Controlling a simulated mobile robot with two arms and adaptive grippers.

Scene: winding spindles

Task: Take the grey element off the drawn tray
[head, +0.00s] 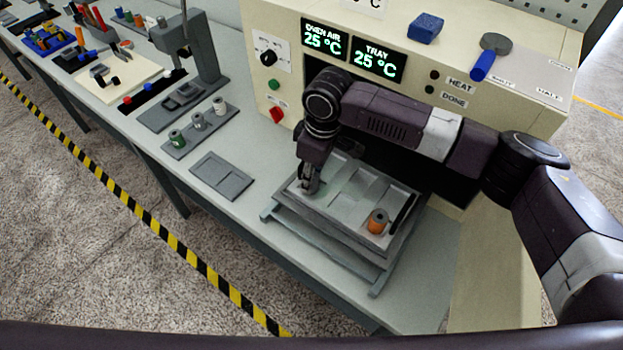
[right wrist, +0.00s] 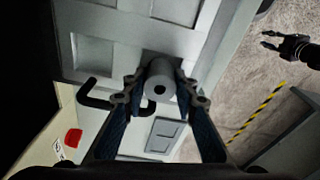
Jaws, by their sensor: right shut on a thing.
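The drawn tray (head: 342,222) is out in front of the oven opening, a light grey plate with shallow recesses. My right gripper (head: 308,188) reaches down over its left end. In the right wrist view, the grey element (right wrist: 160,82), a small cylinder with a dark centre hole, sits between the fingertips of my right gripper (right wrist: 160,98), which is shut on it. I cannot tell whether it still touches the tray (right wrist: 108,20). An orange element (head: 377,222) stands at the tray's right end. My left gripper (right wrist: 283,46) shows in the right wrist view, open and empty, away from the tray.
The oven (head: 467,116) stands behind the tray, with displays reading 25 °C. An empty grey plate with recesses (head: 222,178) lies left of the tray. A rack (head: 198,131) with several spindles stands farther back. A blue block (head: 426,28) lies on the oven.

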